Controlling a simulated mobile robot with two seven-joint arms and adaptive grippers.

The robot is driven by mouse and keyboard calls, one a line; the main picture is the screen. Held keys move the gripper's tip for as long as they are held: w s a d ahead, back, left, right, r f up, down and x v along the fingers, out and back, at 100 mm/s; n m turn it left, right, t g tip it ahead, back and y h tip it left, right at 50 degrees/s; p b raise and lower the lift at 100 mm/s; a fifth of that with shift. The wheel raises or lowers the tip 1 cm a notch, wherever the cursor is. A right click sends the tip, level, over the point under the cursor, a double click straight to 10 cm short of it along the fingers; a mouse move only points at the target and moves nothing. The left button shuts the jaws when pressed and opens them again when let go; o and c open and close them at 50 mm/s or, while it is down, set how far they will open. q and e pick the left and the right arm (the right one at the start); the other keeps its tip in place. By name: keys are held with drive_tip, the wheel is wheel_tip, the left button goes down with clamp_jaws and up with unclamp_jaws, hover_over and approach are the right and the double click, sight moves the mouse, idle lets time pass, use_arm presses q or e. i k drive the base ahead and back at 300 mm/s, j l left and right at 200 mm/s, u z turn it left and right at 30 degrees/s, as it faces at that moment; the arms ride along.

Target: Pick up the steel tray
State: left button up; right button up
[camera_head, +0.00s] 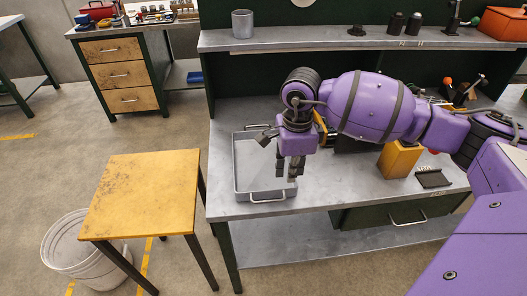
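The steel tray (250,188) is a grey, shallow rectangular tray with raised walls. It lies on the left part of the metal workbench, and a handle shows at its near end. My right gripper (286,174) points down over the tray's right side and hides part of its right wall and far end. I see no clear contact with the tray. The fingers are seen nearly edge-on, so their opening is unclear. My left gripper is not in view.
The workbench (343,196) has a shelf (300,38) above, with a metal cup (242,24). A yellow block (398,160) stands right of the tray. A yellow-topped table (142,190) and white bucket (72,248) stand at left. Bare bench lies between tray and block.

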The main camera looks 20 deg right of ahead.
sight(254, 167)
drive_tip(key=i, duration=0.85)
